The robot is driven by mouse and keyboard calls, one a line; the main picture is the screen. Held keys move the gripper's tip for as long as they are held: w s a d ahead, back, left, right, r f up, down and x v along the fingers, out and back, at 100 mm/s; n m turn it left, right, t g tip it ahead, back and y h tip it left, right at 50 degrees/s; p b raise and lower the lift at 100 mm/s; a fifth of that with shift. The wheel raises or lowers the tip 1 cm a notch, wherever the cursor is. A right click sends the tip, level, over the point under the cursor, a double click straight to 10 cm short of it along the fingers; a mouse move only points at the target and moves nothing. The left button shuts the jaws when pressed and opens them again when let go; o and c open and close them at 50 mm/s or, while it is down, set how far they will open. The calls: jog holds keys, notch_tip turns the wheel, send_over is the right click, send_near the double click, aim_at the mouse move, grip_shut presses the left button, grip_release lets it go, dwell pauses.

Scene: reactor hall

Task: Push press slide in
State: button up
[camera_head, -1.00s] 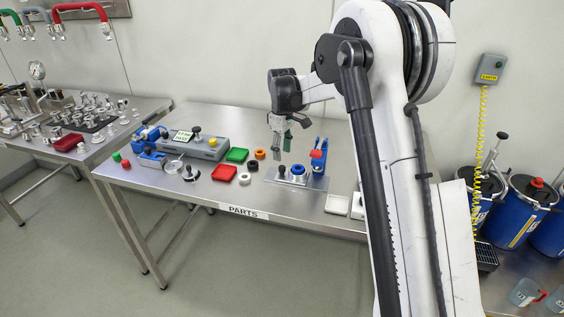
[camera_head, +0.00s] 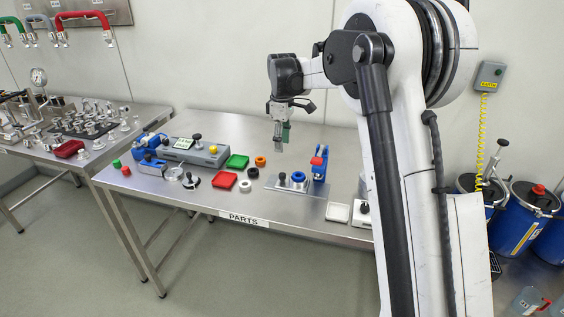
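A small press stands on a metal base plate (camera_head: 312,188) at the right of the parts table. It has a blue upright frame (camera_head: 320,166) with a red part near the top. A blue ring-shaped part (camera_head: 298,178) sits on the plate left of the frame, and a black knob (camera_head: 281,179) stands at the plate's left end. Which part is the slide is too small to tell. My gripper (camera_head: 279,149) points down above the knob, apart from it. The finger gap cannot be made out. Nothing is visibly held.
A grey device with a display (camera_head: 195,150) is farther left. The back of the table is clear.

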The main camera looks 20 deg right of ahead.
aim_at(282, 174)
notch_tip(282, 174, down, 13)
jog(key=n, duration=0.3)
jog(key=shift+a+r+n, duration=0.1)
jog(key=shift+n, duration=0.3)
dwell(0.3)
grip_shut()
